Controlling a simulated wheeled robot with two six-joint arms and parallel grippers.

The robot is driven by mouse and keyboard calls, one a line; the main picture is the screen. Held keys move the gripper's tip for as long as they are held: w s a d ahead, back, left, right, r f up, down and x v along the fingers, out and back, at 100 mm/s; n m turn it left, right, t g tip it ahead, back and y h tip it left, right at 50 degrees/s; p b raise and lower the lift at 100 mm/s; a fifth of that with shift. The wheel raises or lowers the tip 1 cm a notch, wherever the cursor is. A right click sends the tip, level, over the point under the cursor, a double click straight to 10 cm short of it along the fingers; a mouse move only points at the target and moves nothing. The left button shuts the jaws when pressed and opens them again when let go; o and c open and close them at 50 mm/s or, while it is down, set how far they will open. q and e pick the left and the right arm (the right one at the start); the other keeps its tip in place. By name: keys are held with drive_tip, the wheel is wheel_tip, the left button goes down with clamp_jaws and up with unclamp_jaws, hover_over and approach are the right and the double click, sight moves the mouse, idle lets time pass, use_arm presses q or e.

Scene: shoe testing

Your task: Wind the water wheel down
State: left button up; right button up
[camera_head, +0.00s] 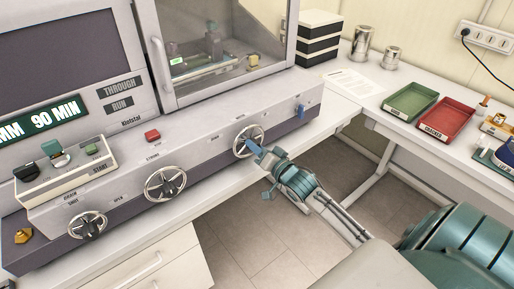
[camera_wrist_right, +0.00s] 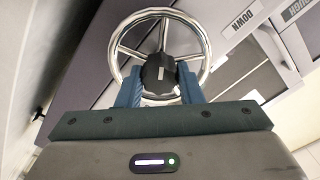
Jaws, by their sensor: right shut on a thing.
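The water wheel (camera_head: 241,133) is a chrome spoked handwheel, rightmost of three on the front of the grey machine. In the right wrist view the water wheel (camera_wrist_right: 199,28) has a black hub with a pale mark (camera_wrist_right: 159,72). A sign reading DOWN (camera_wrist_right: 243,24) is beside it there. Its small labels in the head view are too blurred to read. My right gripper (camera_head: 255,147) reaches it from the lower right. Its blue fingers (camera_wrist_right: 158,88) are shut on the hub from both sides. My left gripper is not in view.
Two more handwheels, a middle one (camera_head: 166,184) and a left one (camera_head: 87,225), sit along the same panel. Green (camera_head: 410,103) and red (camera_head: 446,118) trays lie on the right bench. Open floor (camera_head: 290,235) shows below.

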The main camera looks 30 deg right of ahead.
drive_tip(key=shift+a+n+b, duration=0.15)
drive_tip(key=shift+n+b, duration=1.75)
drive_tip(key=shift+n, duration=6.7)
drive_tip(key=o, duration=1)
drive_tip(key=shift+s+d+b, duration=0.2)
drive_tip(key=shift+s+b, duration=0.45)
drive_tip(key=shift+s, duration=2.05)
drive_tip(key=shift+s+d+b, duration=0.2)
drive_tip(key=shift+s+b, duration=0.45)
drive_tip(key=shift+s, duration=2.05)
